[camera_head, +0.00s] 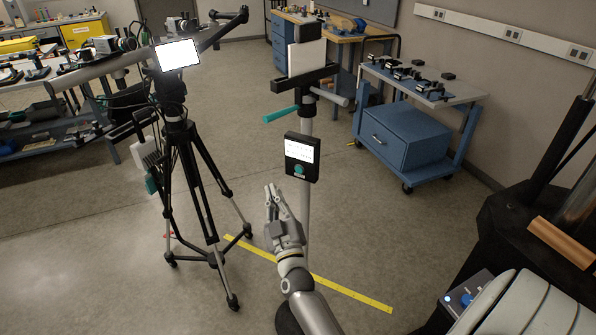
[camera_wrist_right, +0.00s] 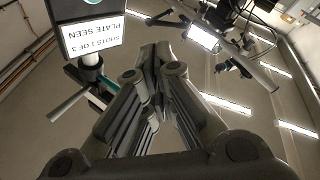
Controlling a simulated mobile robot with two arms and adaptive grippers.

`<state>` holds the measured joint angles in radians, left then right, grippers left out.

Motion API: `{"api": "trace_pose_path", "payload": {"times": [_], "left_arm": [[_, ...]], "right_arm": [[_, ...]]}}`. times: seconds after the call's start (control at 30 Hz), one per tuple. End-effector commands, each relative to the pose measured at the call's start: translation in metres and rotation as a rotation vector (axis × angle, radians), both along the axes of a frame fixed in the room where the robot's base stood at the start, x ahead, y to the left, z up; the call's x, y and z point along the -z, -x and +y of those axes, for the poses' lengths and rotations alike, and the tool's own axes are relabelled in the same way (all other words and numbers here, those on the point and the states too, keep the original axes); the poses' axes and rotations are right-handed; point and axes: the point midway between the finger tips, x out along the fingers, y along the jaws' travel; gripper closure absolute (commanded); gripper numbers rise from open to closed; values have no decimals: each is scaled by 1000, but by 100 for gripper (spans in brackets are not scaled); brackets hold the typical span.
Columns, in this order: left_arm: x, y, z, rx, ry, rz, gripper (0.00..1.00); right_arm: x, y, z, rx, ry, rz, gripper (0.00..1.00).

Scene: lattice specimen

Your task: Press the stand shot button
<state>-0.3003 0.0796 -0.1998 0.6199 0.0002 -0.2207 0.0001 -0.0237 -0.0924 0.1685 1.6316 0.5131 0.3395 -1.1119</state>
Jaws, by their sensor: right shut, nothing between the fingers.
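The stand's black control box (camera_head: 302,171) is mounted on a grey pole and has a lit white screen (camera_head: 302,151). A round teal button (camera_head: 299,170) sits below the screen. My right gripper (camera_head: 276,190) is shut and empty, fingers pointing up, below and left of the box in the head view. It also shows in the right wrist view (camera_wrist_right: 158,55). I see no contact with the button. My left gripper is not in view.
A black tripod (camera_head: 185,150) with a lit display (camera_head: 177,54) stands left of the stand. A blue cart (camera_head: 405,140) is at the back right. Yellow tape (camera_head: 340,288) marks the floor. A box with a blue knob (camera_head: 466,299) sits at the lower right.

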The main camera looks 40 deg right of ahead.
Motion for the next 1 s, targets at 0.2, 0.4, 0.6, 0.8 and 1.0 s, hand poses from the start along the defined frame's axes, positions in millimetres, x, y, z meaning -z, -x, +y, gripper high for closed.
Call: {"api": "trace_pose_path", "payload": {"times": [0.2,0.4,0.6,0.8,1.0], "left_arm": [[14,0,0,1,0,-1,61],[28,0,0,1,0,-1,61],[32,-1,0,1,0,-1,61],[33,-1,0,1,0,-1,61],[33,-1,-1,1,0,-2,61]], "right_arm": [[3,-10,-22,1,3,-2,100],[3,-23,-48,2,4,-1,100],[1,-32,-67,0,3,0,100],[0,-36,-76,0,1,0,100],[0,-37,-77,0,1,0,100]]}}
